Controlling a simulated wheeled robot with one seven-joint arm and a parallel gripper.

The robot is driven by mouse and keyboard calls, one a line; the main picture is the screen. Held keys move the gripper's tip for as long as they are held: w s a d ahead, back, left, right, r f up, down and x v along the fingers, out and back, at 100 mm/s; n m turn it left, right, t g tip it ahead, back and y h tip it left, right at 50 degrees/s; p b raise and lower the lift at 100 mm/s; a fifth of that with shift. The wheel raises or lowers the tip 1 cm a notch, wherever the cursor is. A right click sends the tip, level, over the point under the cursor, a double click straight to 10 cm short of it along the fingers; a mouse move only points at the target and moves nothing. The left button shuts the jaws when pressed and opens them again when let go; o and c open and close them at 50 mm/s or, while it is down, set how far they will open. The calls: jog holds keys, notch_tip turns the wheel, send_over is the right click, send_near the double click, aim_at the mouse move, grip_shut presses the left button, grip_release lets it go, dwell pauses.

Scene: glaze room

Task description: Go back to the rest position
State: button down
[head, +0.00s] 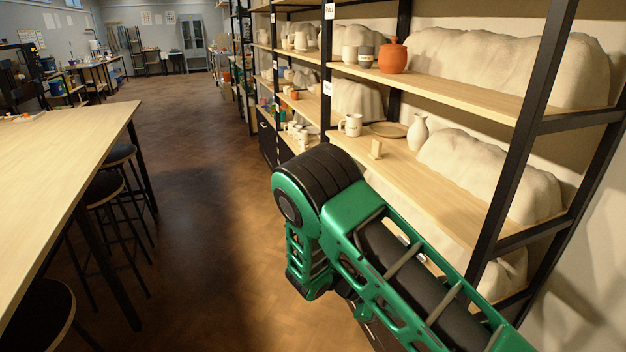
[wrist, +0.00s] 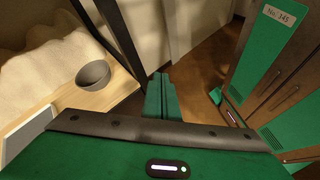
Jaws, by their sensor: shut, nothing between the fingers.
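My gripper (wrist: 160,97) shows in the wrist view as two green fingers side by side, shut with nothing between them. It is beside the end of a wooden shelf (wrist: 115,92), apart from a dark grey bowl (wrist: 93,75) on that shelf. In the head view my green and black arm crosses the lower right, in front of the shelving. My gripper cannot be made out in that view.
The black-framed shelving (head: 515,150) on the right holds a terracotta jar (head: 393,56), a white mug (head: 351,124), a vase (head: 418,133), a plate (head: 388,129) and pale covered bulks. A long table (head: 70,140) with stools (head: 103,190) stands left. The floor (head: 190,180) between is clear.

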jog(key=s+d+r+m+g+y, duration=0.1)
jog(key=s+d+r+m+y, duration=0.4)
jog(key=r, duration=0.4)
jog(key=s+d+r+m+g+y, duration=0.1)
jog(key=s+d+r+m+y, duration=0.3)
jog(key=d+r, duration=0.45)
jog(key=s+d+r+m+t+y, duration=0.1)
jog(key=s+r+m, duration=0.3)
jog(key=s, duration=0.4)
jog(key=s+d+r+m+t+y, duration=0.1)
jog(key=s+r+m+t+y, duration=0.1)
jog(key=s, duration=0.6)
notch_tip(320, 180, up, 3)
jog(key=m+t, duration=0.1)
jog(key=m, duration=0.1)
jog(key=shift+m+t, duration=0.4)
